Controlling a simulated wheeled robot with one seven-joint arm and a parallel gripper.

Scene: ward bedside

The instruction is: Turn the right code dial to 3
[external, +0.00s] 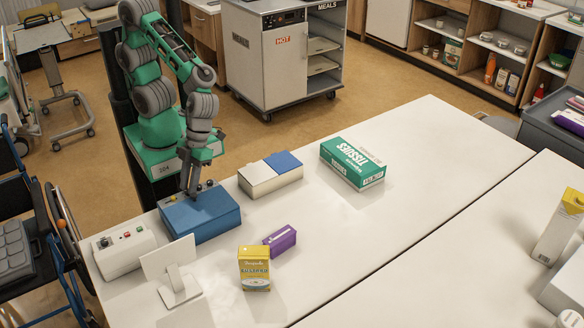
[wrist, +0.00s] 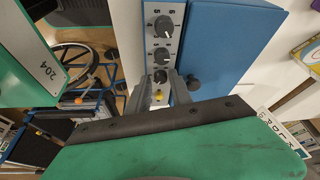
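The blue code box (external: 205,213) stands near the far left edge of the white table. In the wrist view the blue box (wrist: 235,40) has a grey panel (wrist: 149,35) with a row of three dark dials. The top dial (wrist: 164,24) and middle dial (wrist: 162,56) show clearly, with a 5 and a 6 printed above the top one. The lowest dial (wrist: 160,76), closest to a yellow button (wrist: 158,95), lies between my fingertips. My gripper (wrist: 161,82) is open around it; contact cannot be told. My gripper (external: 193,190) points down at the box's far side. Dial settings are unreadable.
A white control box (external: 125,250) stands left of the blue box, with a white stand (external: 172,270) in front. A grey and blue box (external: 270,173), a green tissue box (external: 352,163), a purple box (external: 281,240) and a yellow carton (external: 254,268) are nearby. The table's middle is clear.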

